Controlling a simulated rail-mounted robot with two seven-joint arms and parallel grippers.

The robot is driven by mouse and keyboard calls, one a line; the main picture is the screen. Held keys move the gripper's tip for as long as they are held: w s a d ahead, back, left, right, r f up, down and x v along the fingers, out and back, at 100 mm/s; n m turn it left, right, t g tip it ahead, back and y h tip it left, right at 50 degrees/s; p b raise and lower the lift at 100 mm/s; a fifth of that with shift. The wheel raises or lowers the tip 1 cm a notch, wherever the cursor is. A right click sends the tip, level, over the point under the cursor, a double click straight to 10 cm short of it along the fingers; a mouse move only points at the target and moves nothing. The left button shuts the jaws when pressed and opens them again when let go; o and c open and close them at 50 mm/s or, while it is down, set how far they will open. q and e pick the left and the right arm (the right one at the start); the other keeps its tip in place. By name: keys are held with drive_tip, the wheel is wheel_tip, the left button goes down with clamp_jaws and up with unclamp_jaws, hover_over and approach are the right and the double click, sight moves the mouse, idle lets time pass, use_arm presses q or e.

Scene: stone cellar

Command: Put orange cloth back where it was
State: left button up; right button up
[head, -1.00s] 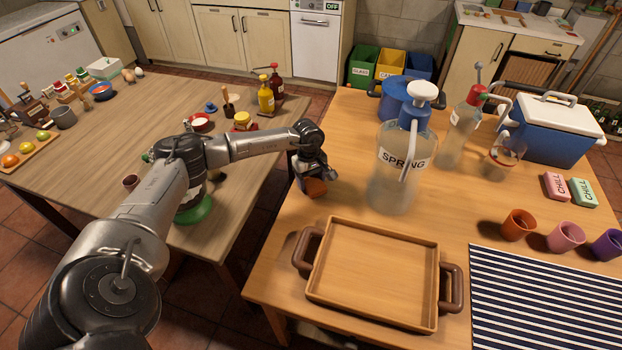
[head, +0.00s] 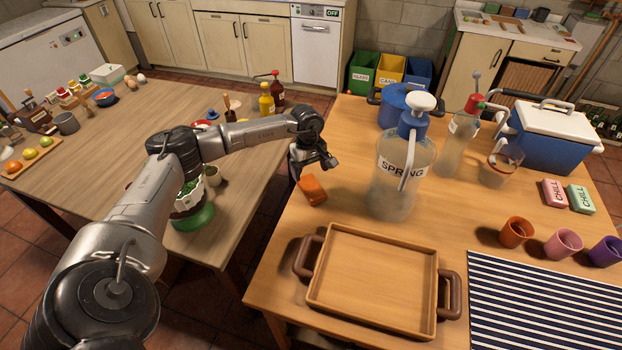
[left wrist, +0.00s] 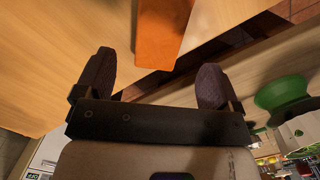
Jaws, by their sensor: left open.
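The orange cloth (head: 312,190) lies as a small folded block on the right-hand wooden table, near its left edge, behind the wooden tray. My left gripper (head: 314,168) is just behind and above the cloth in the head view. In the left wrist view the cloth (left wrist: 162,32) lies beyond the fingertips, apart from them. The two dark fingers (left wrist: 155,75) are spread with nothing between them. My right gripper does not show.
The tray (head: 372,325) with brown handles stands in front of the cloth. A large SPRING dispenser (head: 398,185) stands close to its right. A striped mat (head: 545,305), cups and a blue cooler (head: 548,140) are farther right. A gap separates the left table (head: 120,120).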

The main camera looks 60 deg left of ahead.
sight(309, 183)
use_arm(q)
drive_tip(key=shift+a+r+p, duration=0.15)
drive_tip(key=shift+r+p, duration=0.05)
drive_tip(key=shift+r, duration=1.1)
drive_tip(key=shift+a+r+p, duration=0.15)
drive_tip(key=shift+r, duration=1.15)
